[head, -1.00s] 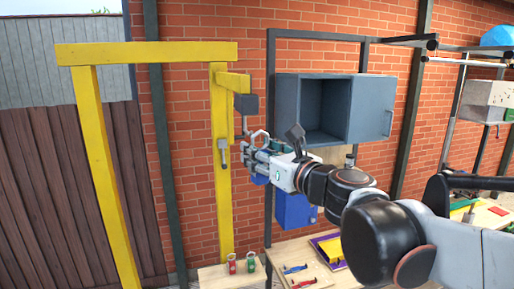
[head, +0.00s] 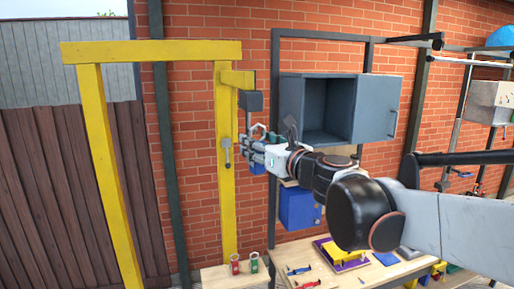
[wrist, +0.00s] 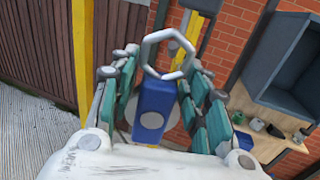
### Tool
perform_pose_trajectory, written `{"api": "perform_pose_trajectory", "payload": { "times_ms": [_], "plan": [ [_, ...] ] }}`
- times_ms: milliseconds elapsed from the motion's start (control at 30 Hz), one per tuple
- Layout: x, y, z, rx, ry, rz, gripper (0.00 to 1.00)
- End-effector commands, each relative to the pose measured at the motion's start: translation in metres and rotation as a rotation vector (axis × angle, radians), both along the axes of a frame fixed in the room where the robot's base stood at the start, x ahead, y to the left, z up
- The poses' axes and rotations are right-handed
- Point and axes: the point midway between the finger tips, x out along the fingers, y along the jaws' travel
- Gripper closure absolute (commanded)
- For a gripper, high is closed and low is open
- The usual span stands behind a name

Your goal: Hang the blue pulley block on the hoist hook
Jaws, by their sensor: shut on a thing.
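My gripper (head: 252,150) is shut on the blue pulley block (wrist: 154,108), which stands upright between the two fingers in the wrist view. A light grey ring (wrist: 168,52) sticks up from the block's top, above the fingertips. In the head view the block (head: 257,168) is mostly hidden by the fingers. The hoist is a dark grey housing (head: 250,101) under the end of a yellow arm (head: 237,78). The ring is just below this housing, close to the hook's place. The hook is too small to make out, and I cannot tell whether they touch.
A yellow frame (head: 150,52) stands left, with a grey fitting (head: 227,150) on its post. An open grey cabinet (head: 378,108) and a blue box (head: 299,208) are right of the gripper. A red block (head: 235,264) and a green block (head: 254,262) stand on a low bench.

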Motion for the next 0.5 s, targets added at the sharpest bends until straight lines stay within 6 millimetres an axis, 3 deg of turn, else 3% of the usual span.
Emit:
{"api": "perform_pose_trajectory", "payload": {
  "times_ms": [500],
  "plan": [
    [0.027, 0.008, -0.002, 0.0, 0.0, 0.0, 1.0]
  ]
}}
